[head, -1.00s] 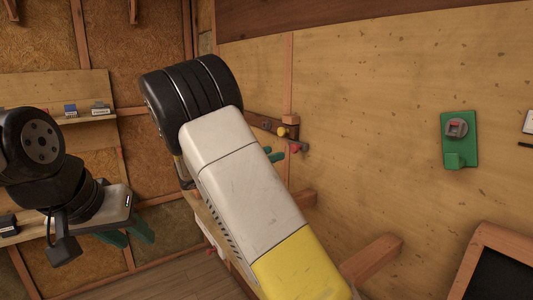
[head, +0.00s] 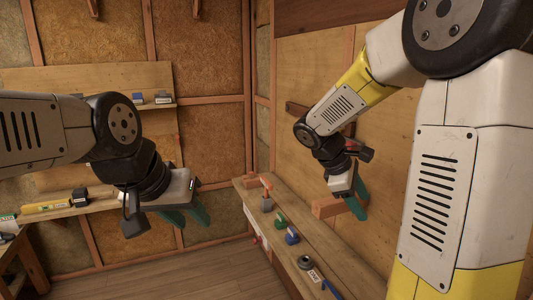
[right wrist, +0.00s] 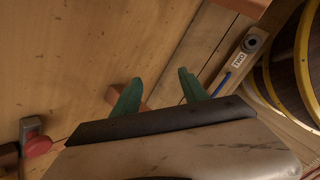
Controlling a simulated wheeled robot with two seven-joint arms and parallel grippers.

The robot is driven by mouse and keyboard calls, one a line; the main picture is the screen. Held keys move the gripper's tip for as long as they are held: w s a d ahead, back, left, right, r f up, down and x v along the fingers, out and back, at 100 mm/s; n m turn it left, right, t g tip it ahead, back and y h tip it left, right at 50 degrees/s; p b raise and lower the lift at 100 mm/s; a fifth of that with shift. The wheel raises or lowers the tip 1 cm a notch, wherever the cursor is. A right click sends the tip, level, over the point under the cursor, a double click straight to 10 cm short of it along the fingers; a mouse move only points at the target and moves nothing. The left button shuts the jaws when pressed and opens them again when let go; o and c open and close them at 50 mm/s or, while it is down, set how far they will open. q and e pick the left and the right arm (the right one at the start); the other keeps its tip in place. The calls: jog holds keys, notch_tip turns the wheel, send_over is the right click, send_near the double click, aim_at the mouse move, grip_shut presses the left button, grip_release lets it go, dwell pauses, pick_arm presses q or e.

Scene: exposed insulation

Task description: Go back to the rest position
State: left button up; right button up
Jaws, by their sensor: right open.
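My left gripper (head: 186,222) hangs at the left of the head view, with its two green fingers apart and nothing between them. My right gripper (head: 358,203) is beside the right wall, above the long wooden ledge, with its green fingers pointing down. The right wrist view shows the right gripper's fingers (right wrist: 159,78) spread wide and empty, with wooden surfaces behind them. Neither gripper is seen touching an object.
The ledge (head: 258,207) along the right wall carries an orange-topped item (head: 266,189), a green item (head: 281,220), a blue item (head: 292,236) and a dark ring (head: 305,262). A wooden block (head: 325,207) lies near my right gripper. Floor (head: 210,268) is clear between the benches.

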jog(key=s+a+r+m+t+y, duration=0.2)
jog(key=s+a+r+m+y, duration=0.1)
jog(key=s+a+m+y, duration=0.1)
jog(key=s+a+r+m+t+y, duration=0.3)
jog(key=s+a+m, duration=0.3)
jog(key=s, duration=0.5)
jog(key=shift+m+y, duration=0.9)
jog(key=shift+m, duration=0.1)
